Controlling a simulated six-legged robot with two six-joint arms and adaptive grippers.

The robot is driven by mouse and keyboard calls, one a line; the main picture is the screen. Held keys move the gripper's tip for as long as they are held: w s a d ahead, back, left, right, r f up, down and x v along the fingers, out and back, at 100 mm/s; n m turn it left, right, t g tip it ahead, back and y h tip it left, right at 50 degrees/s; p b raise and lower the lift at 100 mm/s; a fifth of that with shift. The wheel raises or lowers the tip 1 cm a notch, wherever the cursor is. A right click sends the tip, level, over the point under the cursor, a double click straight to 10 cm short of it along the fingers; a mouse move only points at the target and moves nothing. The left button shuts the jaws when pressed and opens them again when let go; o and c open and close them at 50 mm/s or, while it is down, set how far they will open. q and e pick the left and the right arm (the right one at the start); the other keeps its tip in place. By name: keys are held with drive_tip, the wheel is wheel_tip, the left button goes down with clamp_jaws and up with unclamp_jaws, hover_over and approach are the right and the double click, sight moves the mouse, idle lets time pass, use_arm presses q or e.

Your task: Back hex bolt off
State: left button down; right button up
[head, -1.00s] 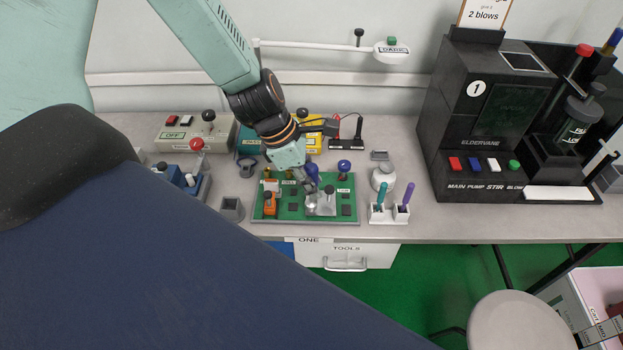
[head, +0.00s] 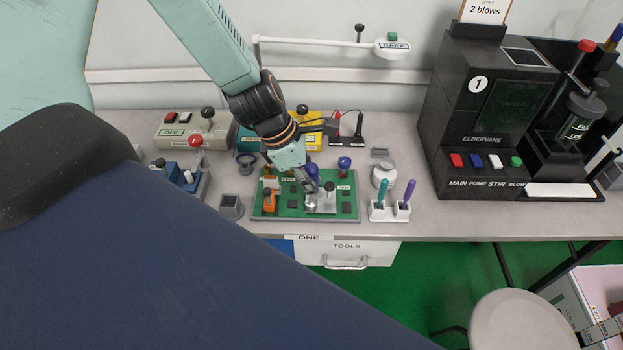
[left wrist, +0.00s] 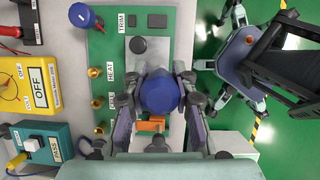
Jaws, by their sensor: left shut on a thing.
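My left gripper (head: 309,190) is over the green board (head: 282,211). In the left wrist view it is shut around a blue round-topped handle (left wrist: 158,95), with a finger on either side. The blue handle also shows beside the gripper in the head view (head: 312,170). Its lower end and whatever is under it are hidden, so I cannot make out the hex bolt. My right gripper is in neither view.
A blue knob (head: 344,163) is at the board's back right. A white holder (head: 383,214) with teal and purple tools stands right of the board. A yellow meter (left wrist: 28,88) and a teal box (left wrist: 42,143) are close behind. A black machine (head: 480,120) fills the right.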

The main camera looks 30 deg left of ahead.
use_arm(q)
drive_tip(key=shift+n+t+y+b, duration=0.4)
drive_tip(key=shift+n+b, duration=0.15)
drive_tip(key=shift+n, duration=0.85)
drive_tip(key=shift+n+t+y+b, duration=0.3)
drive_tip(key=shift+n+y+b, duration=0.2)
drive_tip(key=shift+n+b, duration=0.7)
drive_tip(key=shift+n+t+y+b, duration=0.3)
drive_tip(key=shift+n+y+b, duration=0.5)
drive_tip(key=shift+n+b, duration=1.7)
drive_tip(key=shift+n+y+b, duration=0.5)
drive_tip(key=shift+n+b, duration=0.2)
drive_tip(key=shift+n, duration=0.4)
